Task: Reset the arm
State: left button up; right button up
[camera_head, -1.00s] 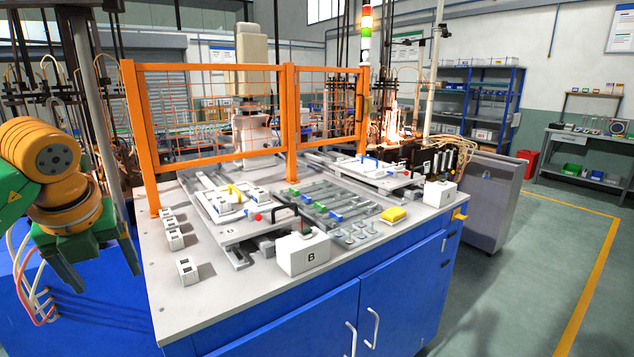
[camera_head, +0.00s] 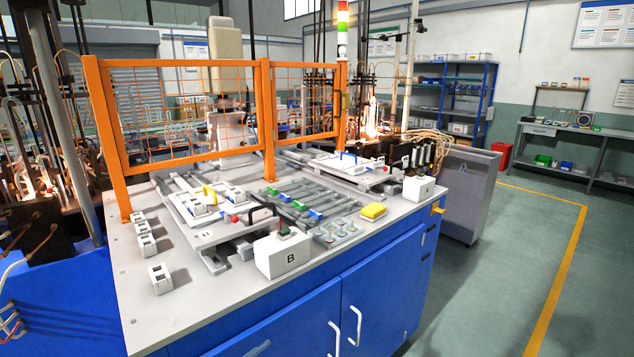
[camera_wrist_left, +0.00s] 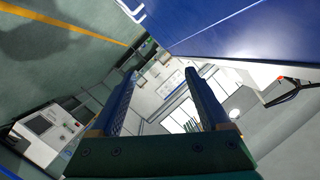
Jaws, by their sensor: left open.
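My left gripper (camera_wrist_left: 160,100) shows in the left wrist view with its two fingers apart and nothing between them. The left arm is out of the head view now. The wrist view is tilted and shows floor, a blue surface (camera_wrist_left: 240,35) and bright windows beyond the fingers. My right gripper is in neither view.
A workbench with a grey top (camera_head: 200,315) and blue doors stands ahead. An orange mesh fence (camera_head: 268,120) rises behind. Green floor (camera_head: 500,280) is clear at right.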

pick_arm(q)
jog(key=s+a+f+n+g+y, duration=0.2)
jog(key=s+a+f+n+y, duration=0.25)
jog(key=s+f, duration=0.6)
jog(key=s+a+f+n+g+y, duration=0.3)
jog(key=s+f+n, duration=0.2)
jog(key=s+f, duration=0.55)
jog(key=s+f+n+g+y, duration=0.1)
jog(key=s+f+g, duration=0.2)
jog(key=s, duration=0.8)
jog(key=s+a+f+n+g, duration=0.1)
jog(key=s+f, duration=0.5)
jog(key=s, duration=0.6)
jog(key=n+g, duration=0.1)
jog(key=g, duration=0.1)
jog(key=shift+s+f+g+y, duration=0.2)
jog(key=shift+s+g+y, duration=0.05)
jog(key=shift+g+y, duration=0.15)
